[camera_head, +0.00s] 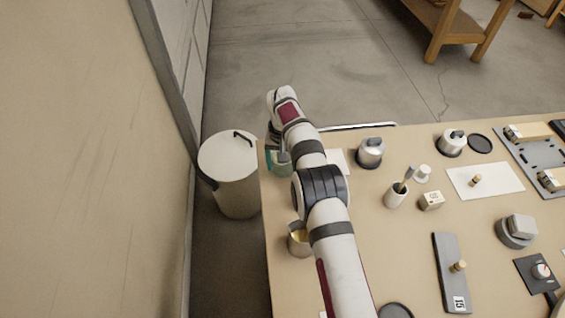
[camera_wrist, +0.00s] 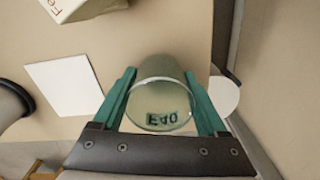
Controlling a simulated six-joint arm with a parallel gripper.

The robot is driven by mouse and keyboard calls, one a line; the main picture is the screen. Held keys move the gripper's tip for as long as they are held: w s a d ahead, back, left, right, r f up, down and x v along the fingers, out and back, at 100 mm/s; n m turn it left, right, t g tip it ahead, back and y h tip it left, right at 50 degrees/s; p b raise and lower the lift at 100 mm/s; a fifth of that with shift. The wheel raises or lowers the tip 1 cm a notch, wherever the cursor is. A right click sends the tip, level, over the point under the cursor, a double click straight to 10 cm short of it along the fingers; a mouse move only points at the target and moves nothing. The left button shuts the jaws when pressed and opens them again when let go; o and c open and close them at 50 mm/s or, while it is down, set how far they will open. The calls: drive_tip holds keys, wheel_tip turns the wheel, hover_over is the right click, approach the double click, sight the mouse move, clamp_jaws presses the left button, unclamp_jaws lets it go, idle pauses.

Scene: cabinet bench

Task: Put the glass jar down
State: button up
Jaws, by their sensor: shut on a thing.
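The glass jar (camera_wrist: 160,92) is clear, with a dark marking on it. In the wrist view it sits between the two teal fingers of my gripper (camera_wrist: 159,74), which are shut on its sides. In the head view my gripper (camera_head: 279,160) is at the left edge of the table, near its far corner, and the jar is mostly hidden there by the fingers and my arm. I cannot tell whether the jar touches the tabletop (camera_head: 375,240). A white card (camera_wrist: 65,86) lies beside the jar in the wrist view.
A lidded bin (camera_head: 228,165) stands on the floor just left of the table. A metal pitcher (camera_head: 299,243) is near the left edge, partly behind my arm.

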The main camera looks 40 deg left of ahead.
drive_tip(key=shift+f, duration=0.2)
drive_tip(key=o, duration=1.4)
drive_tip(key=shift+c, duration=0.2)
drive_tip(key=shift+r, duration=0.1)
